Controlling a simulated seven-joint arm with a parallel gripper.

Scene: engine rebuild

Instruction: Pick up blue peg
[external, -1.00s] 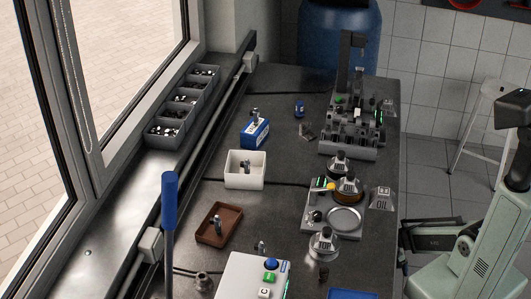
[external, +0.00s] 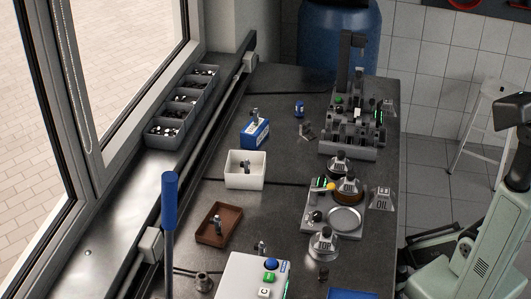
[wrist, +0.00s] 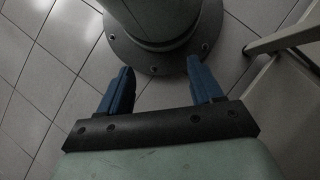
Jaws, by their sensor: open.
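A small blue upright piece (external: 299,108), which looks like the blue peg, stands on the dark bench towards the back, left of the engine block. It is small in the external view, so its details are hard to tell. My gripper (wrist: 160,66) shows in the wrist view with its two blue fingers wide apart and nothing between them. It points down at the tiled floor and a round bolted base, away from the bench top. The peg does not show in the wrist view. My fingers cannot be made out in the external view.
The engine block (external: 352,140) stands right of the peg. A small metal part (external: 306,131) lies in front of it, and a blue box (external: 255,133) to its left.

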